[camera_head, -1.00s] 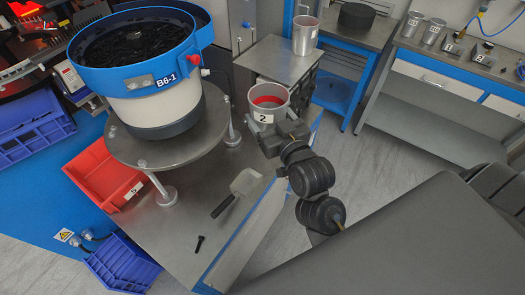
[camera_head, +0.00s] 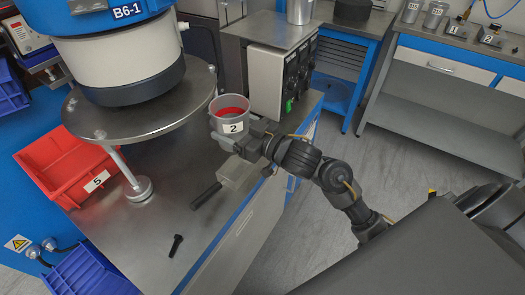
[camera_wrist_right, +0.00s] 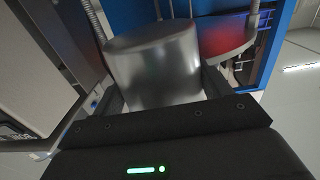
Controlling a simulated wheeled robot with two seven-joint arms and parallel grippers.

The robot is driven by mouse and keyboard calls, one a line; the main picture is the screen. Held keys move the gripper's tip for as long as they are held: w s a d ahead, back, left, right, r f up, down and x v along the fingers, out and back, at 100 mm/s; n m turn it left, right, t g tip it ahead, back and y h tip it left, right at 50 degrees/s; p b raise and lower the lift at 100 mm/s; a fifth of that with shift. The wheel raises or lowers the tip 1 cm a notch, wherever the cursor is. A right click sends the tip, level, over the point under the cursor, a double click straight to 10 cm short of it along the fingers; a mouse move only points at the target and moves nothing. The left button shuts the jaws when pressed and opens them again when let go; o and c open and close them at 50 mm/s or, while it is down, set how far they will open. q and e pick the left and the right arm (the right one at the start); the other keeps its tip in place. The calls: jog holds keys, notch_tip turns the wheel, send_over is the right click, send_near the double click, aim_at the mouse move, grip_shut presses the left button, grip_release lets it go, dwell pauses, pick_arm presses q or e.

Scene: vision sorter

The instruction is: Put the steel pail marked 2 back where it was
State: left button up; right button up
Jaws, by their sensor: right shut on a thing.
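The steel pail marked 2 (camera_head: 232,121) has red inside and shows near the middle of the head view, beside the round steel plate of the feeder. My right gripper (camera_head: 222,137) is shut on it, and the pail looks about upright. In the right wrist view the pail's bare metal side (camera_wrist_right: 155,65) fills the space between the two fingers. The head view looks down on it, so I cannot tell its height over the bench. My left gripper is not in view.
The feeder (camera_head: 115,60) stands left on a round plate (camera_head: 150,115). A red bin marked 5 (camera_head: 65,165), a dark bolt (camera_head: 175,245) and a dark-handled scoop (camera_head: 206,196) lie around the bench. A control box (camera_head: 265,80) stands behind the pail.

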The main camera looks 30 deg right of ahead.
jog(key=w+d+f, duration=0.2)
jog(key=d+f, duration=0.1)
jog(key=d, duration=0.1)
jog(key=w+d+f+b, duration=0.1)
jog(key=w+d+f, duration=0.1)
jog(key=d+f, duration=0.1)
jog(key=w+d+f+b, duration=0.1)
jog(key=w+d+f, duration=0.1)
jog(key=d+f, duration=0.1)
jog(key=shift+w+d+f, duration=0.1)
jog(key=shift+w+d, duration=0.1)
jog(key=shift+d, duration=0.25)
jog(key=shift+w+d+f, duration=0.1)
jog(key=shift+w+d, duration=0.05)
jog(key=shift+d, duration=0.3)
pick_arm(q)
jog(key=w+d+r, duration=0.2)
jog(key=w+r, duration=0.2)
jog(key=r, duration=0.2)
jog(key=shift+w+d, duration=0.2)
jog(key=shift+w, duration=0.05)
pick_arm(e)
jog(key=shift+w+d+f, duration=0.1)
jog(key=shift+d+f, duration=0.1)
jog(key=shift+f, duration=1.6)
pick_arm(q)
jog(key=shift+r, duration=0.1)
